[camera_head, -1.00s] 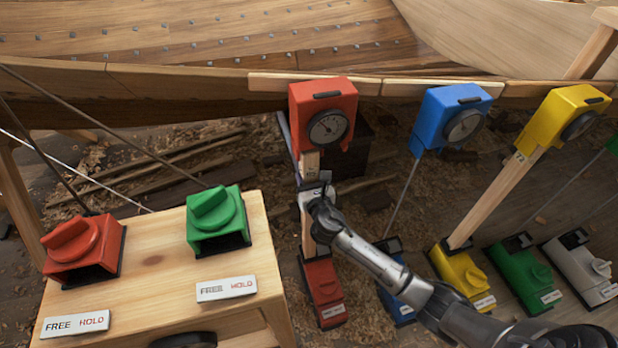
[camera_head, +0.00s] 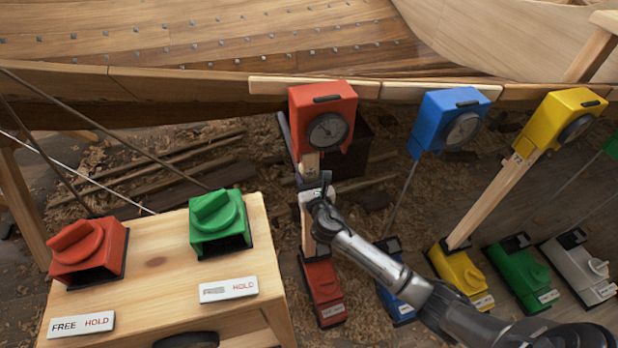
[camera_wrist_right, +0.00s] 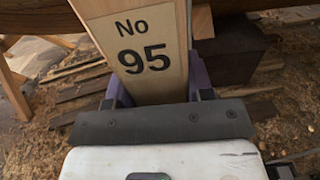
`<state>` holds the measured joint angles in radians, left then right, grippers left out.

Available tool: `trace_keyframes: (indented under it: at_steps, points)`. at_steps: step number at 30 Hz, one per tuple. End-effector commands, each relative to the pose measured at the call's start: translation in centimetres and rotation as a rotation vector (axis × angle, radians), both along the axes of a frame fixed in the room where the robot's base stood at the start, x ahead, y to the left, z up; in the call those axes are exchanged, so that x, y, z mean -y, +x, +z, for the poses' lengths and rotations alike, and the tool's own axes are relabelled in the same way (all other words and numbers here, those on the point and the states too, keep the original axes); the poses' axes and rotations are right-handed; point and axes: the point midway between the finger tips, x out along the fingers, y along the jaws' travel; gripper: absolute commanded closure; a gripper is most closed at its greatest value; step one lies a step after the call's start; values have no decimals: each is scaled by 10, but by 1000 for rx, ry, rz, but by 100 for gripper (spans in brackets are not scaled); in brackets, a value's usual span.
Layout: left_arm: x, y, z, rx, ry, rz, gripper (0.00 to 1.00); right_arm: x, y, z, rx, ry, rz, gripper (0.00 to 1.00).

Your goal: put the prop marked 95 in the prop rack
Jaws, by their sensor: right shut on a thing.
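The prop marked 95 (camera_wrist_right: 150,48) is a pale wooden post with "No 95" in black, filling the upper middle of the right wrist view. In the head view the prop (camera_head: 308,232) stands upright between a red gauge box (camera_head: 322,112) at its top and a red base (camera_head: 323,290) on the floor. My right gripper (camera_head: 316,190) is shut around the prop's upper part, just below the gauge box; its fingers flank the post in the wrist view (camera_wrist_right: 155,92). My left gripper is not in view. I cannot make out a prop rack.
A wooden bench (camera_head: 150,285) at left carries a red switch (camera_head: 88,250) and a green switch (camera_head: 219,222) with FREE/HOLD labels. The hull (camera_head: 200,85) lies above. Blue (camera_head: 447,120) and yellow (camera_head: 557,120) gauge boxes stand to the right. Shavings and planks (camera_head: 150,170) lie behind.

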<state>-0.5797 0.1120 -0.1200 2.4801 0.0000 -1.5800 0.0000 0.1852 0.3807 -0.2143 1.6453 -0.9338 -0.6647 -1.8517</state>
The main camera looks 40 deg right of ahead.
Motion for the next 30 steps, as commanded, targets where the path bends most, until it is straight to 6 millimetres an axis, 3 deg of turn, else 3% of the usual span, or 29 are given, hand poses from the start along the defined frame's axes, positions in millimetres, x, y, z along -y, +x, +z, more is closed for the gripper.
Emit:
trace_keyframes:
  at_steps: [30]
  points:
    - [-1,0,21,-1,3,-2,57,-16,-36,3,3,-1,1,98]
